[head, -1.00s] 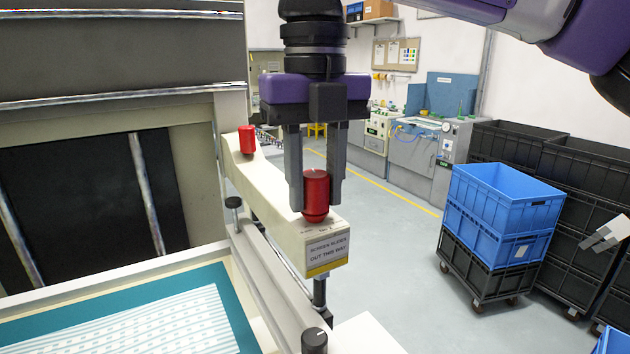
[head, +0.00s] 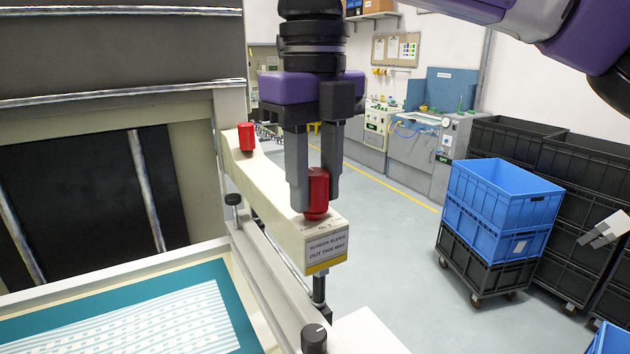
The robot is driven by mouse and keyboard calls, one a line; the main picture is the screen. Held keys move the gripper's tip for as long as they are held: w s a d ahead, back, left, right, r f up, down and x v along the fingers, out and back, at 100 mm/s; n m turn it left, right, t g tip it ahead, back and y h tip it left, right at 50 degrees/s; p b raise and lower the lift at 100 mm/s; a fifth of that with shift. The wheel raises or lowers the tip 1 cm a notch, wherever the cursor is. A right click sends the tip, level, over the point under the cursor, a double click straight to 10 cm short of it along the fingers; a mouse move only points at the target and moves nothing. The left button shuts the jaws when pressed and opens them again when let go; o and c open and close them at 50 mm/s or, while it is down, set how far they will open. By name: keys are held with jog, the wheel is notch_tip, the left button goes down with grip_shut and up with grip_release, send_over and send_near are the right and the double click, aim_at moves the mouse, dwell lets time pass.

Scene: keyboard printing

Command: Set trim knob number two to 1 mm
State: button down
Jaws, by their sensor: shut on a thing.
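In the head view a red knob (head: 318,193) stands upright on the near end of a cream arm (head: 270,196). The label at its base is partly hidden and seems to read "No 2". My gripper (head: 316,200) points straight down over it, with its fingers shut on the red knob, one finger covering its left side. A second red knob (head: 246,136) stands at the far end of the same cream arm, apart from my gripper. The knob's scale marks are too small and covered to read.
A sign (head: 327,250) on the cream arm's end reads "screen slides out this way". A black knob (head: 314,338) stands below. A teal-bordered screen (head: 235,310) lies at the left. Blue crates (head: 500,190) stand on a dolly at the right, with open floor between.

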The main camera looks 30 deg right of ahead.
aim_at(314, 171)
jog(key=c, duration=1)
grip_release()
jog(key=shift+r, duration=0.1)
notch_tip(314, 171, up, 6)
jog(key=p, duration=0.4)
jog(key=shift+r, duration=0.85)
